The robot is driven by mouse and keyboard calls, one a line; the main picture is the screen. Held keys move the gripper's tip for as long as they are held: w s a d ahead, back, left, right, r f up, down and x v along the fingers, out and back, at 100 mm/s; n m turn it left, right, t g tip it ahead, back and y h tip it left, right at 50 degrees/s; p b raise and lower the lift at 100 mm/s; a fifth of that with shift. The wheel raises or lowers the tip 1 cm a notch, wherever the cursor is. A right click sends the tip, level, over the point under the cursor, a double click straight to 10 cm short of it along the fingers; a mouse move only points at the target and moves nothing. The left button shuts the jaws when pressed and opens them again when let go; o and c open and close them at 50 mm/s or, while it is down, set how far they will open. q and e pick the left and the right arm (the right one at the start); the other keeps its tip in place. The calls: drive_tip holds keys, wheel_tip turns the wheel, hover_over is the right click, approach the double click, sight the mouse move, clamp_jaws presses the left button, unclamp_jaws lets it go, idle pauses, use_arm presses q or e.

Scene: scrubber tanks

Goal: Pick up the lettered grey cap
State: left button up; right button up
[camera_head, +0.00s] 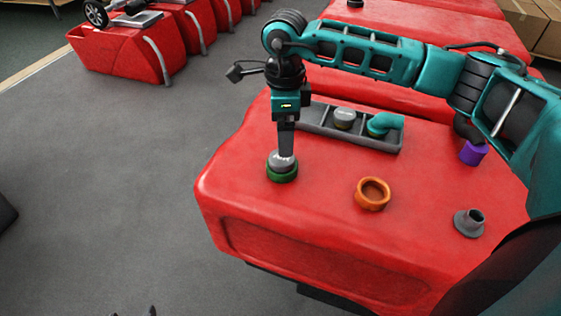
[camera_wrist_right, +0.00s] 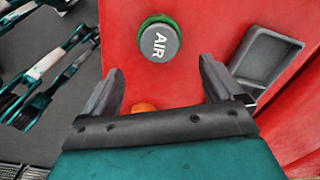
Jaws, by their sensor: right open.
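The lettered grey cap (camera_wrist_right: 159,43) reads "AIR" and sits in a green ring (camera_wrist_right: 140,28) on the red tank. In the head view the cap (camera_head: 282,162) shows near the tank's left side, with the green ring (camera_head: 283,176) around its base. My right gripper (camera_head: 285,152) points down just over the cap and hides part of it. In the right wrist view the right gripper (camera_wrist_right: 161,80) is open, with nothing between its fingers, and the cap lies beyond the fingertips. Small dark tips, perhaps my left gripper (camera_head: 136,312), show at the bottom edge.
A grey tray (camera_head: 318,122) on the tank holds another grey cap (camera_head: 344,115) and a teal elbow (camera_head: 385,122). An orange ring (camera_head: 373,194), a grey flanged piece (camera_head: 469,222) and a purple piece (camera_head: 473,152) stand to the right.

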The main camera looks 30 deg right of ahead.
drive_tip(key=f, duration=0.7)
drive_tip(key=shift+w+a+f, duration=0.1)
drive_tip(key=shift+a, duration=0.1)
drive_tip(key=shift+c, duration=0.3)
drive_tip(key=c, duration=1.3)
drive_tip(key=shift+o, duration=0.2)
wheel_tip(320, 180, up, 20)
drive_tip(key=p, duration=0.1)
drive_tip(key=shift+r, duration=0.2)
drive_tip(key=shift+r+p, duration=0.5)
drive_tip(key=shift+p, duration=0.05)
